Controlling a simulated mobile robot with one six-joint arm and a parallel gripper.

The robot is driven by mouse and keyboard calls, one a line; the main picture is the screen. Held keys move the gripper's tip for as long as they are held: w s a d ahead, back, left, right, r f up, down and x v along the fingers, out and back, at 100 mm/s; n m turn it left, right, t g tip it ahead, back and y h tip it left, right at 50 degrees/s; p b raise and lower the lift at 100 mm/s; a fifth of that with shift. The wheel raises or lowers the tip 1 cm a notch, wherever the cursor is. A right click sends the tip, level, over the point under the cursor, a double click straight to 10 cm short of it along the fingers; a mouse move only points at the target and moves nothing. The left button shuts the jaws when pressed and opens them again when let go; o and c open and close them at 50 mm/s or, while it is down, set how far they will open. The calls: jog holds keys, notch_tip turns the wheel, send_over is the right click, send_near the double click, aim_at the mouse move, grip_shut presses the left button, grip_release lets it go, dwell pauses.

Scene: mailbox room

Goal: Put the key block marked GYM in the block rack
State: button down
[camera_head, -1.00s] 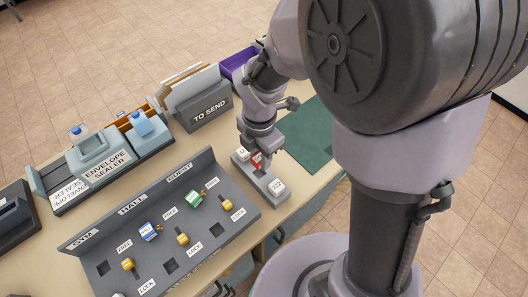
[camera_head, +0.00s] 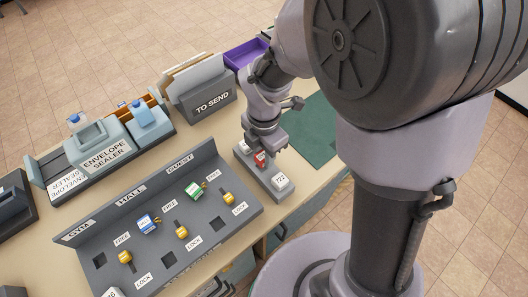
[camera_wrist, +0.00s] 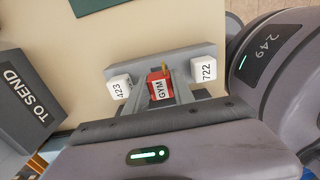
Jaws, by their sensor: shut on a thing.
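The key block marked GYM (camera_wrist: 157,90) is red, with a small brass-coloured key part at its top edge. My gripper (camera_head: 261,151) is shut on it. In the wrist view the fingers of my gripper (camera_wrist: 161,95) hold its two sides. The block rack (camera_head: 268,177) is a narrow grey bar; it also shows in the wrist view (camera_wrist: 143,72). The red block (camera_head: 260,158) is at the rack's middle, between white blocks marked 423 (camera_wrist: 120,88) and 722 (camera_wrist: 205,69). Its lower end is hidden, so I cannot tell how deep it sits.
A grey key panel (camera_head: 150,254) labelled GYM, HALL and GUEST, with blue and green blocks and yellow keys, stands left of the rack. A TO SEND box (camera_head: 207,104) and an envelope sealer (camera_head: 104,154) are behind. A green mat (camera_head: 316,135) lies clear at right.

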jog(key=shift+f+b, duration=0.4)
jog(key=shift+f, duration=0.35)
jog(key=shift+f, duration=0.35)
jog(key=c, duration=1)
grip_release()
jog(key=shift+r, duration=0.15)
notch_tip(320, 180, up, 7)
jog(key=p, duration=0.6)
jog(key=shift+p, duration=0.4)
